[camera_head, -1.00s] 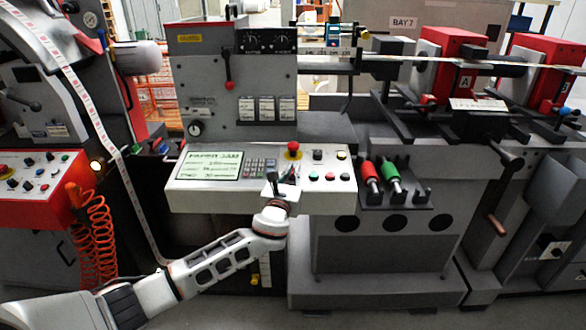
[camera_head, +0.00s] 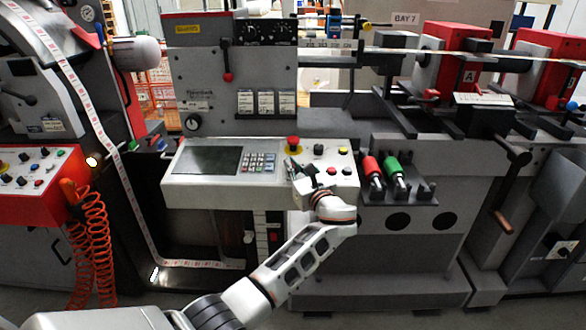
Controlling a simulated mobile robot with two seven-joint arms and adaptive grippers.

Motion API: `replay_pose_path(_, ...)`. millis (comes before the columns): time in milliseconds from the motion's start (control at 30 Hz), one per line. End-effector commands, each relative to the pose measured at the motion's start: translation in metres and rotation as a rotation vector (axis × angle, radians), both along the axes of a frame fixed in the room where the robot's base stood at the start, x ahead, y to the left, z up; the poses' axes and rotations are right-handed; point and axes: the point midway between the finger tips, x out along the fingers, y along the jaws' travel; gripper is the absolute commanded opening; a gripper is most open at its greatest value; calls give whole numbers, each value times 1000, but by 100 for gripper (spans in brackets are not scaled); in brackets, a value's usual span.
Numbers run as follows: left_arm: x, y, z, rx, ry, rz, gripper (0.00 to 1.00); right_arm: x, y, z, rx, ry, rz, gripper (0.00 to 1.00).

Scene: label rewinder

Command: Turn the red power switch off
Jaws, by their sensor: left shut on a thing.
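A small red switch (camera_head: 275,236) shows on the dark front below the control console (camera_head: 225,197), left of my arm. It may be the power switch; its setting is too small to read. My left gripper (camera_head: 294,170) is at the console's sloped top, above and right of that switch and apart from it. Its fingers are closed just below the red mushroom button (camera_head: 292,142); what lies between them is hidden. The console screen (camera_head: 207,160) is dark. My right gripper is out of view.
Small buttons (camera_head: 343,150) sit right of the gripper. Red and green handled tools (camera_head: 394,166) stand in a rack farther right. Orange coiled hoses (camera_head: 90,235) hang at left. A label web runs down beside the console.

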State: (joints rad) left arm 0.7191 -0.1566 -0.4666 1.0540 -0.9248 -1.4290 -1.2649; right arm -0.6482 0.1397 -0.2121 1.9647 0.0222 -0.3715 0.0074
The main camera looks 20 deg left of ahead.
Motion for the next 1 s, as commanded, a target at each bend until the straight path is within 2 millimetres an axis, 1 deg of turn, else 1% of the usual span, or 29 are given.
replay_pose_path(33, 0, 0, -3, -2, 4, 5, 0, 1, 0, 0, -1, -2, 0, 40)
replay_pose_path(200, 0, 0, -1, -3, 2, 14, 0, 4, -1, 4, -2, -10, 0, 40)
replay_pose_path(467, 0, 0, -1, -3, 1, 13, 0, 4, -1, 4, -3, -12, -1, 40)
replay_pose_path(500, 0, 0, -1, -3, 1, 13, 14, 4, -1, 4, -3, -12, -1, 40)
replay_pose_path(533, 0, 0, -1, -3, 1, 13, 22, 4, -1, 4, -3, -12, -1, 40)
replay_pose_path(567, 0, 0, -1, -3, 1, 13, 24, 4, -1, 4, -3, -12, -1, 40)
replay_pose_path(867, 0, 0, 0, -3, 0, 13, 24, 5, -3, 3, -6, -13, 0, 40)
replay_pose_path(1000, 0, 0, 9, -5, -3, 13, 24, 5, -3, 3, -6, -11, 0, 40)
